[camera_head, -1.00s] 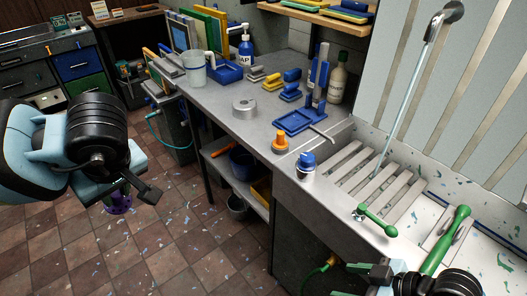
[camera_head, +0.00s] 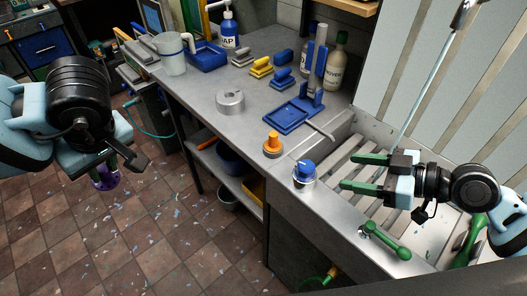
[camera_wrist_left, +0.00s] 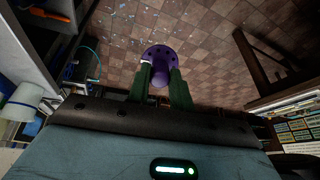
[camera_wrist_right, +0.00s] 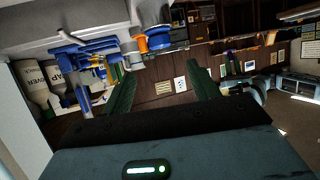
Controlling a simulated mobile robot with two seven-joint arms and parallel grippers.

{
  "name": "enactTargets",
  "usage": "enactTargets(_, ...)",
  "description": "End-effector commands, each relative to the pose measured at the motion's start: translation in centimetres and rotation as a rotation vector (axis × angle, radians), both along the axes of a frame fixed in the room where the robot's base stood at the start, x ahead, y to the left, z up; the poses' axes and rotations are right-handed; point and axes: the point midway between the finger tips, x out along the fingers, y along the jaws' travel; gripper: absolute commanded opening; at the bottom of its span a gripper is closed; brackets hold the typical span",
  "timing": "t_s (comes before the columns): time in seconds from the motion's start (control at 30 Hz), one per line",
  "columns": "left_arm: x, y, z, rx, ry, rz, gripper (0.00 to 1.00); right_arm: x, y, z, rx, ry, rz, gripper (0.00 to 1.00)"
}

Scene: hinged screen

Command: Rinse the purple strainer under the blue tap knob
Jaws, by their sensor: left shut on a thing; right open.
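The purple strainer (camera_head: 104,178) hangs over the tiled floor at the left, away from the bench. My left gripper (camera_wrist_left: 160,82) is shut on its narrow end; the round, holed end (camera_wrist_left: 160,53) points away from the palm. In the head view, my arm partly hides the strainer. The blue tap knob (camera_head: 305,168) sits on a silver base at the sink's front-left corner. My right gripper (camera_head: 348,172) is open and empty, just right of the blue knob and above the slatted drainer. Its green fingers point left, towards the knob, with a gap between.
An orange knob (camera_head: 272,142) stands left of the blue one. A green-handled lever (camera_head: 385,240) is on the sink's front edge. A blue stand (camera_head: 300,112), a metal ring (camera_head: 230,101), brushes and bottles occupy the bench. Floor left of the bench is free.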

Motion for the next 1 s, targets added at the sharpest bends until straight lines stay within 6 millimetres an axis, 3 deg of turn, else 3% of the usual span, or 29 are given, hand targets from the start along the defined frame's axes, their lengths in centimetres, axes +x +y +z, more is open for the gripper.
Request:
enactTargets(0.27, 0.0, 0.0, 0.6, 0.0, -0.009, 0.0, 0.0, 0.6, 0.7, -0.3, 0.003, -0.003, -0.002, 0.6)
enactTargets(1.0, -0.3, 0.0, 4.7, 0.0, -0.074, -0.001, 0.0, 5.9, 8.3, -4.1, 0.002, -0.001, -0.001, 0.6)
